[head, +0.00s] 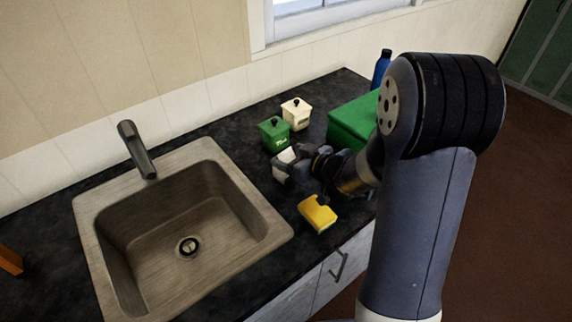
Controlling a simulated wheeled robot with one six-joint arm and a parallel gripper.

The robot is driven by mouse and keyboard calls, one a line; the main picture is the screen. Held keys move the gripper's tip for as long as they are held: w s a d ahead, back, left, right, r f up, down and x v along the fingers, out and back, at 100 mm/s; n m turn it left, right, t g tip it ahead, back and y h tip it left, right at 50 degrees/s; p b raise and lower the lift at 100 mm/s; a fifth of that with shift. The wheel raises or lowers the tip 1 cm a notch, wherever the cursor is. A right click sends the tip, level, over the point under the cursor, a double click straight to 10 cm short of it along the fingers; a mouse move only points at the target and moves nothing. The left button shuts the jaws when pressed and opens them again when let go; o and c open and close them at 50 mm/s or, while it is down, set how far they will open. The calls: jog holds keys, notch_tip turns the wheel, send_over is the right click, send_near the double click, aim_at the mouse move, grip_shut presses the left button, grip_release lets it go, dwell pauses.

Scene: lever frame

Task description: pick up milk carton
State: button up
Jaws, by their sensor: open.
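A small white object (287,156), which may be the milk carton, shows at the end of my arm on the dark counter. It is partly hidden by my gripper, so its full shape cannot be seen. My gripper (281,169) is open and reaches in from the right, right at the white object. I cannot tell whether the fingers are around it or only beside it, or whether they touch it.
A green lidded canister (274,134) and a cream one (296,114) stand just behind. A yellow block (318,213) lies in front. A green box (352,122) and blue bottle (382,68) stand right. The sink (262,213) with its faucet (137,150) is left.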

jog(key=shift+x, duration=1.45)
jog(key=shift+a, duration=0.1)
jog(key=shift+s, duration=0.1)
jog(key=c, duration=1)
jog(key=shift+r, duration=0.1)
